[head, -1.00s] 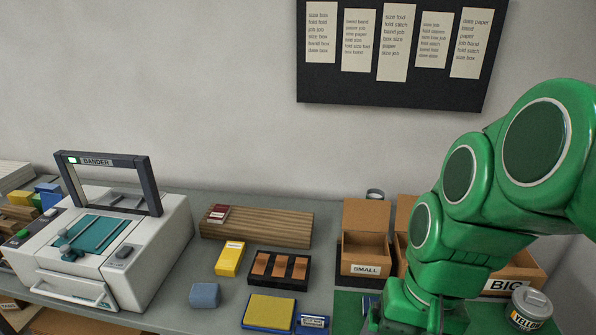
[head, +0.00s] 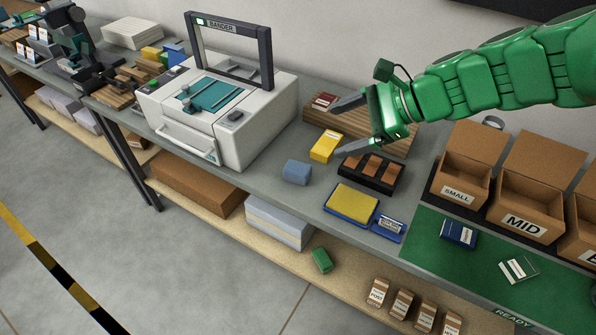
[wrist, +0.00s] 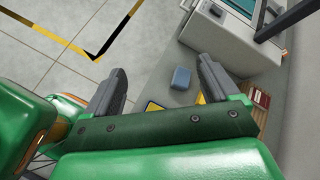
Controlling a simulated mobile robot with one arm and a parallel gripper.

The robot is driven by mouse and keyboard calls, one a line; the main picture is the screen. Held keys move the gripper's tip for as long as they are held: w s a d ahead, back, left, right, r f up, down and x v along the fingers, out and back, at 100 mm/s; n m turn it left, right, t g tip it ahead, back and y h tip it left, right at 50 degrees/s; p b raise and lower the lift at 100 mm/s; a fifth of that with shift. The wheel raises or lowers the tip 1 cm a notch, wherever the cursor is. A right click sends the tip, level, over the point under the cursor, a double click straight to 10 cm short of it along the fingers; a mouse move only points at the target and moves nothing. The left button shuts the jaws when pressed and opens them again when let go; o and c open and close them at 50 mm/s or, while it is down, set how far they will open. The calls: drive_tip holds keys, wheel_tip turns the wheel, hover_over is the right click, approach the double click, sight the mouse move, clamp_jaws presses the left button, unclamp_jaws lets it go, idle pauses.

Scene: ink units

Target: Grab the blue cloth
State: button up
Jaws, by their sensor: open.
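The blue cloth (head: 297,172) is a small folded grey-blue block on the grey bench, just right of the bander machine and behind the yellow pad. My gripper (head: 340,127) is open and empty, held above the bench to the right of the cloth, near the yellow box. In the wrist view the cloth (wrist: 181,79) shows whole, beyond and between the two dark fingers of my gripper (wrist: 163,80). Nothing touches the cloth.
The white bander (head: 225,120) stands left of the cloth. A yellow box (head: 326,146), a black tray (head: 356,181) with brown blocks and a yellow pad (head: 352,201) in a blue tray lie close by. Cardboard boxes (head: 460,184) stand at the right.

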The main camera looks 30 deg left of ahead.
drive_tip(key=w+a+f+m+y, duration=0.2)
drive_tip(key=w+a+m+y, duration=0.1)
drive_tip(key=w+a+m, duration=0.5)
drive_tip(key=n, duration=0.1)
approach(294, 170)
drive_tip(key=a+f, duration=0.2)
drive_tip(key=shift+a+f+t, duration=0.1)
drive_tip(key=shift+a+t, duration=0.2)
drive_tip(key=shift+a, duration=0.05)
drive_tip(key=shift+x, duration=3.9)
drive_tip(key=shift+w+f, duration=0.15)
drive_tip(key=shift+f, duration=0.05)
drive_tip(key=c, duration=1)
drive_tip(key=shift+c, duration=0.2)
drive_tip(key=shift+r, duration=0.15)
